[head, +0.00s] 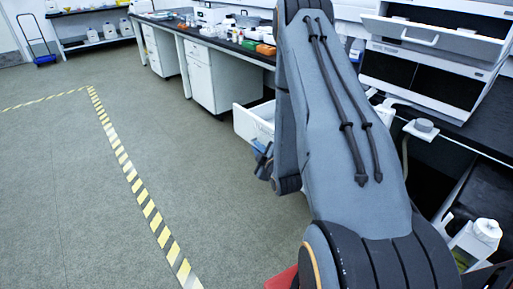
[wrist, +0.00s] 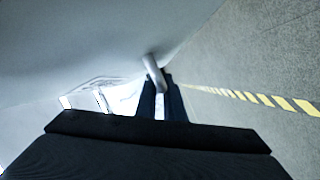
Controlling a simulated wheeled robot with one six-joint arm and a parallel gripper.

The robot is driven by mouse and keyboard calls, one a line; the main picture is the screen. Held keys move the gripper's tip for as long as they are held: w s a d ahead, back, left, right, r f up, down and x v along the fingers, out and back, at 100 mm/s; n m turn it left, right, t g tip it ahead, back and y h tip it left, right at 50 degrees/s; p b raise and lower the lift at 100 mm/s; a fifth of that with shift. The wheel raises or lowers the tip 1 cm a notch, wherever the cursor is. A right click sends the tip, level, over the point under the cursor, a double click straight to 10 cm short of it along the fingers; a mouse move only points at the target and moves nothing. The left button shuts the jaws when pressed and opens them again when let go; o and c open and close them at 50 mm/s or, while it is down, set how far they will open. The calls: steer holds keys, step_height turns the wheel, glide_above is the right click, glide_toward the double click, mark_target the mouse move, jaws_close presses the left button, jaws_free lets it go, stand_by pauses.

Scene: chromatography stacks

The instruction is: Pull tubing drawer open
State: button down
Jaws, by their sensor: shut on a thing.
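A white drawer (head: 250,122) stands pulled out from under the lab bench in the head view, just left of my arm. Part of it is hidden behind my arm. My gripper (head: 262,158) is at its front, low over the floor. In the wrist view, my gripper's dark fingers (wrist: 163,98) are shut on a pale bar handle (wrist: 153,72). The handle stands out from a smooth grey drawer front (wrist: 70,45). I cannot read any label on the drawer.
The bench (head: 215,42) holds bottles and small boxes, with white cabinets (head: 215,75) below. A stacked instrument (head: 420,75) stands at right, near a white bottle (head: 487,231). The grey floor (head: 65,160) with a striped tape line (head: 132,172) is clear at left.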

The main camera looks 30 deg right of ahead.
steer(key=c, duration=2.2)
jaws_free()
steer(key=shift+o, duration=0.2)
steer(key=v, duration=0.7)
steer(key=shift+s+p, duration=0.3)
steer(key=shift+r, duration=0.1)
